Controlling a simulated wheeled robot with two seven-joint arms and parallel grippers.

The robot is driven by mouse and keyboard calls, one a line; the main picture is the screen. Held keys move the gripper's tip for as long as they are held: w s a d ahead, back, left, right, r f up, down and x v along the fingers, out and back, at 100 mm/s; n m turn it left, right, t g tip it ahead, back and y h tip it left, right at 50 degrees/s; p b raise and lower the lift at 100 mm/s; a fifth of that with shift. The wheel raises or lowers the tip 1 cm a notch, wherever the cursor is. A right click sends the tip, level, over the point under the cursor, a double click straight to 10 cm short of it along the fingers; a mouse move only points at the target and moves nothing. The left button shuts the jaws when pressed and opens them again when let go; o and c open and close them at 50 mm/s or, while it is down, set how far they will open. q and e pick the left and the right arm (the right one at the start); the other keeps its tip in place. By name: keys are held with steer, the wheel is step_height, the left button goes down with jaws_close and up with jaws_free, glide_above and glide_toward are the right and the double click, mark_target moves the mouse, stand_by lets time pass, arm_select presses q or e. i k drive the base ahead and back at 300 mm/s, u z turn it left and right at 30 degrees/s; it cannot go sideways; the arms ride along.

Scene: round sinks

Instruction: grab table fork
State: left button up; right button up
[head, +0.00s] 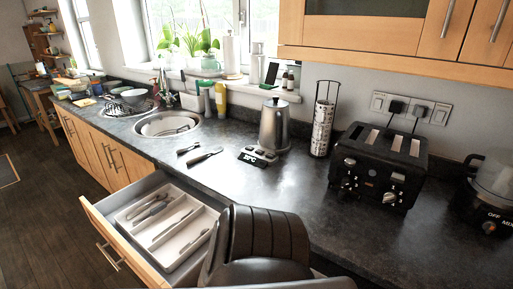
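A drawer (103,222) stands open below the counter. It holds a white cutlery tray (208,228) with several pieces of cutlery (152,208) lying lengthwise in its compartments. The pieces are too small to tell which is a fork. Two more dark-handled utensils (205,156) lie on the counter behind the drawer; their kind is also unclear. Neither of my grippers is in view. A dark ribbed part, probably mine, stands at the bottom middle and covers the right end of the drawer.
Round sinks (168,124) are at the left. Wall cabinets (385,35) hang at upper right.

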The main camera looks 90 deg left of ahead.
mark_target(198, 158)
steer(key=u, duration=1.7)
